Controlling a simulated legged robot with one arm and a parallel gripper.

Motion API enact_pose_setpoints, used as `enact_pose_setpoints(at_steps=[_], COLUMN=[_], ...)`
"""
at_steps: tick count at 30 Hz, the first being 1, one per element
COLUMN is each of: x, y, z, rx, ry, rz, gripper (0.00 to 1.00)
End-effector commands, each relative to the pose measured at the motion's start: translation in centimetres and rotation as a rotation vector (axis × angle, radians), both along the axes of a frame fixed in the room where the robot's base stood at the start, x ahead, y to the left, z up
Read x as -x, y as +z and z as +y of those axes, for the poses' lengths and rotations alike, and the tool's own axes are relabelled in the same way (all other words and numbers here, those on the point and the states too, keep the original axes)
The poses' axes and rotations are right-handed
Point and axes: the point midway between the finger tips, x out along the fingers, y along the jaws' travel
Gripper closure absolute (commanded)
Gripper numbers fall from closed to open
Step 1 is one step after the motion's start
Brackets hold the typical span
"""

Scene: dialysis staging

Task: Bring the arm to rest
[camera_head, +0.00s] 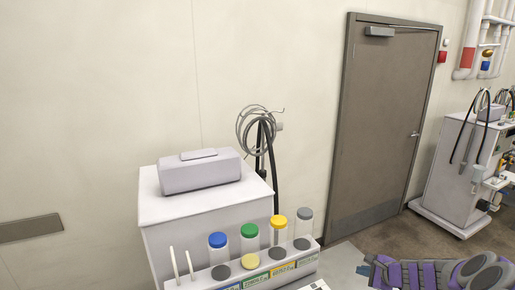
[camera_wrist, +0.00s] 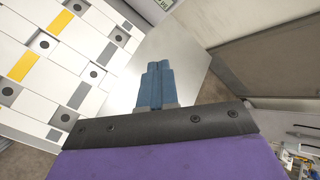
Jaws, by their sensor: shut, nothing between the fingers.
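My gripper (camera_wrist: 159,68) shows in the wrist view as two blue fingers side by side, pressed together with nothing between them. They extend past a dark bracket and my purple wrist housing, over a plain pale grey surface. In the head view, part of my purple and grey arm (camera_head: 440,273) lies across the lower right corner. The gripper's fingers cannot be made out there.
A white cabinet (camera_head: 163,212) stands against the wall, with blue-, green-, yellow- and grey-capped containers along its front. A closed grey door (camera_head: 384,125) is right of it. A white machine (camera_head: 447,165) stands at far right. Open floor (camera_head: 385,240) lies before the door.

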Motion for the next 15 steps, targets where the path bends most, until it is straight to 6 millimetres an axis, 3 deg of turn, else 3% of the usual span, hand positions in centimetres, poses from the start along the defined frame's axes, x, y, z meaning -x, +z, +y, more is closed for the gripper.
enact_pose_setpoints(at_steps=[1, 6, 11, 15], x=[0.1, 2.6, 7.3, 12.7], y=[1.9, 6.8, 9.8, 11.3], z=[3.3, 12.9, 20.0, 24.7], rx=[0.023, 0.111, 0.205, 0.299], ry=[0.094, 0.411, 0.693, 0.924], rz=[-0.019, -0.06, -0.072, -0.063], gripper=[1.0, 1.0, 1.0, 1.0])
